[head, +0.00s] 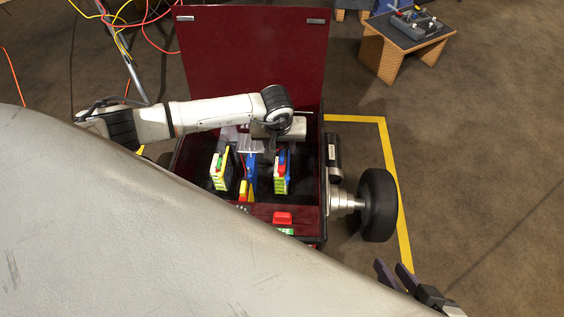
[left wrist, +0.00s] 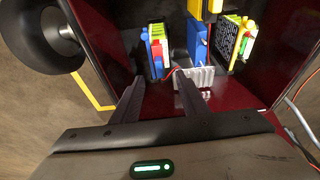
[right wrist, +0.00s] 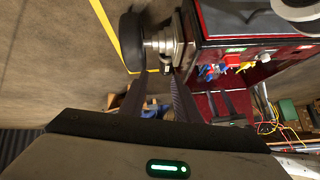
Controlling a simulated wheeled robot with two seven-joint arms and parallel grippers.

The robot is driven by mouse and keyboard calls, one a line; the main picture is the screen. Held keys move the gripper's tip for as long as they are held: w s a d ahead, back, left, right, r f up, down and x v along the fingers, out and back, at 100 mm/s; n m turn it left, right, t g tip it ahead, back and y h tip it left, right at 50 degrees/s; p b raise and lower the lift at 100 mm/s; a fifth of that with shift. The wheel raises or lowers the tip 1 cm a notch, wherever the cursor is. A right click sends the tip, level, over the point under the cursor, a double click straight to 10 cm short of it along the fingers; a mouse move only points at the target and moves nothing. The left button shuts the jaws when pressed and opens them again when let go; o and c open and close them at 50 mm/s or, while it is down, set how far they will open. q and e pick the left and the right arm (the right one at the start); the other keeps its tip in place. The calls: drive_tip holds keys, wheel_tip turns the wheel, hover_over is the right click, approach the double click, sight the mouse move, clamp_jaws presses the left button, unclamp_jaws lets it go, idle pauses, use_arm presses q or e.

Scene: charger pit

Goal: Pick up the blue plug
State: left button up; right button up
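An upright blue piece (head: 251,172) stands in the middle of the open dark-red box (head: 315,206); it also shows in the left wrist view (left wrist: 198,42). A second block, yellow-green with red and blue parts (head: 281,172), stands to its right, and in the left wrist view (left wrist: 156,52) its blue part faces me. I cannot tell which blue piece is the plug. My left gripper (left wrist: 157,78) is open and empty over the box's far side, its tips apart from both. My right gripper (head: 394,274) is open and empty, outside the box at lower right.
A yellow-green block (head: 219,170) stands at the box's left, and a ribbed light-grey part (left wrist: 193,78) lies near the blue piece. The raised lid (head: 255,48) is behind my left arm. A black wheel (head: 378,205) sits right of the box. Cables (head: 125,22) hang upper left.

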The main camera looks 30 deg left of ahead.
sight(282, 156)
use_arm(q)
drive_tip(key=x, duration=0.2)
drive_tip(key=b+x, duration=0.1)
drive_tip(key=x, duration=0.1)
drive_tip(key=shift+a+b, duration=0.25)
drive_tip(key=shift+b, duration=0.05)
drive_tip(key=shift+w+f, duration=0.25)
drive_tip(key=shift+f, duration=0.25)
drive_tip(key=b+x, duration=0.1)
drive_tip(key=x, duration=0.1)
drive_tip(key=b+x, duration=0.2)
drive_tip(key=shift+w+d+f, duration=0.15)
drive_tip(key=shift+d+f, duration=0.1)
drive_tip(key=shift+f, duration=0.1)
drive_tip(key=shift+w+f, duration=0.1)
drive_tip(key=shift+f, duration=0.1)
use_arm(e)
drive_tip(key=a, duration=0.1)
drive_tip(key=a+r+y, duration=0.1)
drive_tip(key=w+a, duration=0.1)
drive_tip(key=shift+r+t+y, duration=0.25)
drive_tip(key=shift+t+y, duration=0.05)
drive_tip(key=shift+y, duration=0.1)
use_arm(q)
drive_tip(key=shift+a, duration=0.1)
clamp_jaws()
use_arm(e)
drive_tip(key=shift+d, duration=0.1)
